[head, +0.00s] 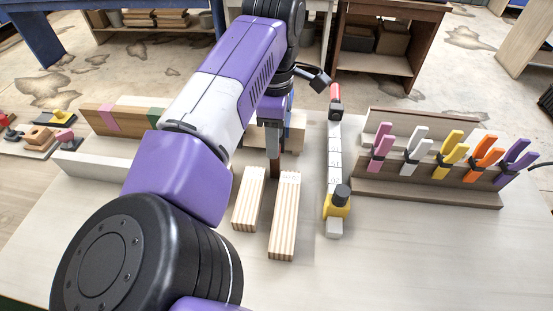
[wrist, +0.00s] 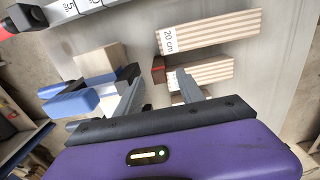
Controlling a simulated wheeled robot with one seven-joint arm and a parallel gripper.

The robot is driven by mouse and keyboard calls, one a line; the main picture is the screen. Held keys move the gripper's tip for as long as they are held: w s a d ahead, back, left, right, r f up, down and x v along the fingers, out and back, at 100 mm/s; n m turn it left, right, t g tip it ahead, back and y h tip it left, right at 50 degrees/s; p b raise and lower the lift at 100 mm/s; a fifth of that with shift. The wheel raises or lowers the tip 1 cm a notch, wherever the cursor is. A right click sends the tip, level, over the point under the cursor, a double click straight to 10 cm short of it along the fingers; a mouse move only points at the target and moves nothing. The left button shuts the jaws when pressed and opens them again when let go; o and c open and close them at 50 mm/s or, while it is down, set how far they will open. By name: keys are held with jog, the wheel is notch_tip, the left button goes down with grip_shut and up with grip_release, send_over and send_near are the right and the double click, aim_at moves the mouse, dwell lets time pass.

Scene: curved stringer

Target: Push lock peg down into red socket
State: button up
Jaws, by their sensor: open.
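My gripper (wrist: 158,84) is open in the wrist view, its two grey fingers apart. The end of a reddish-brown strip (wrist: 158,70) shows just beyond and between the fingertips; contact cannot be told. In the head view the strip (head: 274,168) stands out below my wrist, by two pale striped wood blocks. A blue clip-like piece (wrist: 72,103) lies left of the fingers, by a pale block (wrist: 100,58). A red part (head: 335,91) tops the marked white bar (head: 334,140). No lock peg or red socket can be made out for sure.
The striped blocks (head: 248,198) and (head: 285,215) lie near the table's middle; one reads "20 cm" (wrist: 205,35). A wooden rack (head: 430,180) with several coloured clips stands at right. A yellow-and-black slider (head: 337,205) sits on the bar. The table's front right is clear.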

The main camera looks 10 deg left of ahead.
aim_at(275, 162)
jog(key=shift+f+p, duration=0.6)
jog(key=shift+f, duration=3.75)
grip_shut()
